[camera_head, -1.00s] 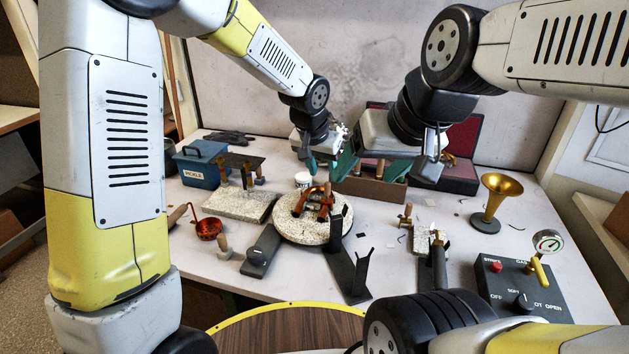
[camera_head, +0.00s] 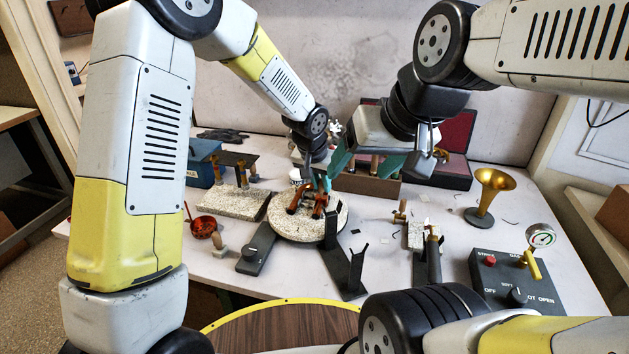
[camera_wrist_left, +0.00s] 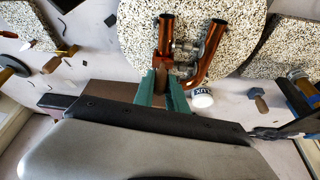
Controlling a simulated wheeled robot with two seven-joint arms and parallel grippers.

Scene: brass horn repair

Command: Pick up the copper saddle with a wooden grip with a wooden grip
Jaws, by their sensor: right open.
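Copper tubes (camera_head: 298,200) lie on the speckled round slab (camera_head: 290,229); they also show in the left wrist view (camera_wrist_left: 213,55). My left gripper (camera_head: 325,183) is low over the far side of this copper work. In the left wrist view its green fingers (camera_wrist_left: 163,85) stand on either side of a small brown, wood-like piece, probably the saddle's grip. I cannot tell whether the fingers press on the grip. My right gripper (camera_head: 362,160) is open and empty, raised behind and right of the slab.
A white jar (camera_head: 296,175) stands close behind the slab. A red-copper ladle (camera_head: 204,227) and a speckled block (camera_head: 232,203) are to the left. Dark stands (camera_head: 343,268) are in front. A brass bell (camera_head: 488,190) and a control box (camera_head: 517,282) are at right.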

